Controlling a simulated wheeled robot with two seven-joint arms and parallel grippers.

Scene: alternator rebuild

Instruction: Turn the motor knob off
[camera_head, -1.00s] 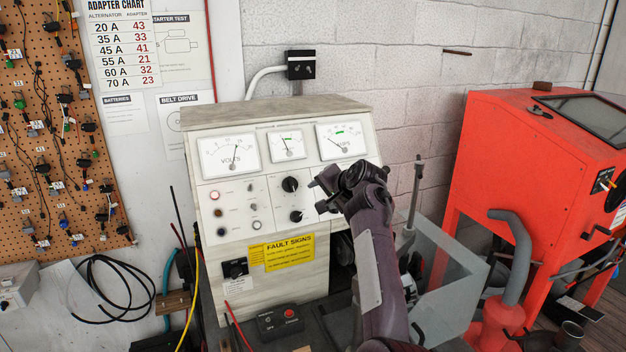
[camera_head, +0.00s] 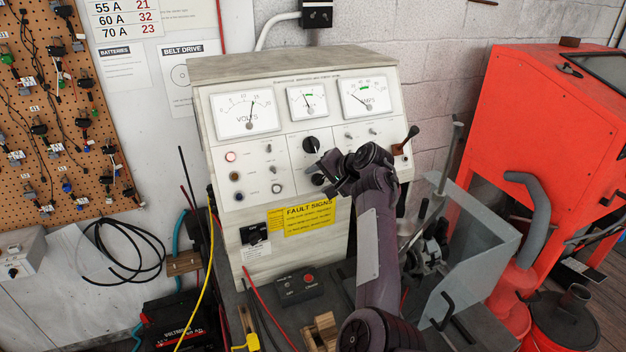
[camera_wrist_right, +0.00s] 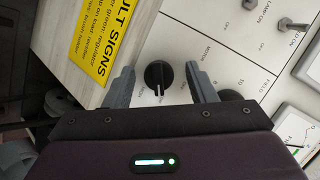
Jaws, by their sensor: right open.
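The motor knob (camera_wrist_right: 158,75) is a round black knob on the white test bench panel, beside the word MOTOR in the right wrist view. Its ridge runs up and down in that view, with a pale mark at its lower end. The small lettering around it is hard to read. My right gripper (camera_wrist_right: 159,69) is open, with one finger on each side of the knob; I cannot tell whether they touch it. In the head view the right gripper (camera_head: 328,170) is at the panel, partly covering the lower black knob (camera_head: 317,180). My left gripper is out of view.
A larger black field knob (camera_head: 310,145) sits just above, partly behind a finger in the wrist view. Toggle switches and a dark lever (camera_head: 405,139) are to the right. A yellow fault sign (camera_head: 302,217) is below. A red cabinet (camera_head: 535,130) stands at right.

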